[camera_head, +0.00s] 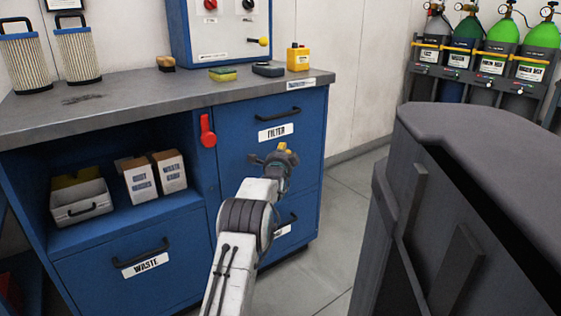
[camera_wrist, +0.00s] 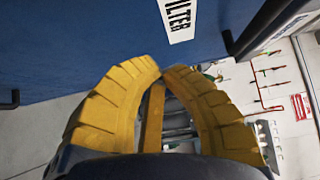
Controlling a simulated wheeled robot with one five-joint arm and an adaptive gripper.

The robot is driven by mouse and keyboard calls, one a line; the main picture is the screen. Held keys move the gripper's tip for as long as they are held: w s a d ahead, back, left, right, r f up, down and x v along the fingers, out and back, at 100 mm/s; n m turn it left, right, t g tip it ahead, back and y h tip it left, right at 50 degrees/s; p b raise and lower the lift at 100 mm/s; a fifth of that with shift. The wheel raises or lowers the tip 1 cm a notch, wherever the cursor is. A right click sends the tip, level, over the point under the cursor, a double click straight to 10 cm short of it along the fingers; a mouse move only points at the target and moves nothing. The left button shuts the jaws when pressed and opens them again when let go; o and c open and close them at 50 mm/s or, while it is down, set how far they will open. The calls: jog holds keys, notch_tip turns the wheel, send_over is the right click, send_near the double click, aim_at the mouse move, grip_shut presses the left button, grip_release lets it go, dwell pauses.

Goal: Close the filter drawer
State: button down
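The filter drawer (camera_head: 240,150) is the upper right blue front of the cabinet, with a white FILTER label (camera_head: 276,131) and a dark bar handle (camera_head: 278,114). Its front looks flush or nearly flush with the cabinet; I cannot tell if a small gap is left. My gripper (camera_head: 285,150) is in front of the drawer, below the label. In the wrist view its yellow fingertips (camera_wrist: 164,69) meet with nothing between them. The blue drawer front (camera_wrist: 80,45) and label (camera_wrist: 179,17) lie ahead; I cannot tell whether the fingertips touch it.
A red lever (camera_head: 208,131) is left of the drawer. The waste drawer (camera_head: 140,280) and an open shelf with boxes (camera_head: 153,176) are further left. The worktop (camera_head: 140,95) holds filters, a sponge and a yellow bottle. A large dark grey body (camera_head: 430,210) stands close on the right.

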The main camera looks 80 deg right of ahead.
jog(key=a+p, duration=0.1)
jog(key=a, duration=0.6)
jog(key=shift+w, duration=0.25)
dwell(0.4)
